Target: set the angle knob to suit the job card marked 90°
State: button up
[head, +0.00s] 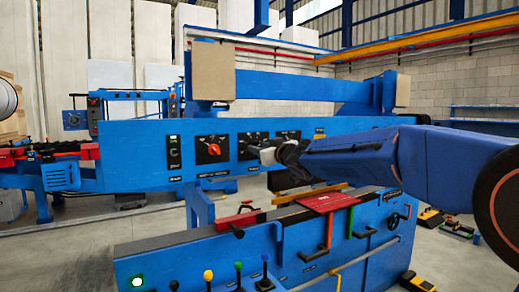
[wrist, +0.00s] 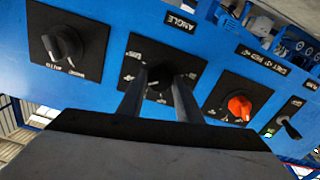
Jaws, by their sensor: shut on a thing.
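The angle knob (wrist: 159,84) is black and sits on a dark square plate under a label reading ANGLE in the wrist view. My gripper (wrist: 160,85) has its two fingers on either side of this knob and is shut on it. In the head view my gripper (head: 266,154) reaches the blue panel from the right and hides the knob. The dial marks around the knob are small and partly covered by the fingers, so I cannot read the setting. I cannot make out a job card marked 90°.
An orange-red knob (wrist: 239,107) is on the neighbouring plate, also seen in the head view (head: 213,149). Another black knob (wrist: 64,45) and a toggle switch (wrist: 288,127) flank them. Below stands a blue bench with a red plate (head: 322,202) and several coloured levers.

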jog(key=shift+f+m, duration=0.1)
jog(key=shift+m, duration=0.9)
jog(key=o, duration=1)
jog(key=v, duration=1.7)
jog(key=shift+s+d, duration=0.15)
jog(key=shift+s, duration=0.05)
jog(key=shift+d, duration=0.1)
